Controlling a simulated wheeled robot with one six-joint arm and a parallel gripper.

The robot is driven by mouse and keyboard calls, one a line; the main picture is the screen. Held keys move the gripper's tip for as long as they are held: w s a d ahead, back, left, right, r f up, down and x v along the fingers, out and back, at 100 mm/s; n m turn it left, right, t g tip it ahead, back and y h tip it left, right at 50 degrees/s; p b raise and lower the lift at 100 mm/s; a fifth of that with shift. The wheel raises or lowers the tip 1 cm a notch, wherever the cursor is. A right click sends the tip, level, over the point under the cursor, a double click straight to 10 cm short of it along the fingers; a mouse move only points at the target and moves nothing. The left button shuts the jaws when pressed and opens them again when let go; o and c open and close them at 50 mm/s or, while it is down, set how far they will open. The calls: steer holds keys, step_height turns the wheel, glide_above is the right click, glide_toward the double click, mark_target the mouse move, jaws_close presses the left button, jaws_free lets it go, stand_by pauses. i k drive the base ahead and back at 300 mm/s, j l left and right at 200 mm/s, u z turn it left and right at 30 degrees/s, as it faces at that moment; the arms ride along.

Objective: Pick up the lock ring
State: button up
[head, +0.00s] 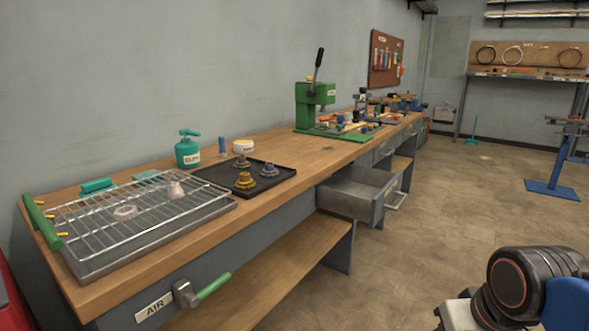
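No part in view is clearly marked as the lock ring. A pale ring-shaped part (125,211) lies at the wire rack on the near left of the bench; I cannot tell whether it is on or under the wires. A pale cone-like part (176,189) is to its right. A black tray (213,178) behind the rack holds a gold stepped part (244,181), a dark grey one (269,170) and a smaller brownish one (242,161). My arm shows at the lower right, away from the bench. My gripper is not visible.
The wire rack (150,240) sits on the wooden bench (300,152). A green bottle (187,152) and a white jar (243,147) stand near the tray. A green press (310,105) stands farther back. An open drawer (350,198) juts out.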

mark_target(125, 212)
steer(key=u, duration=1.4)
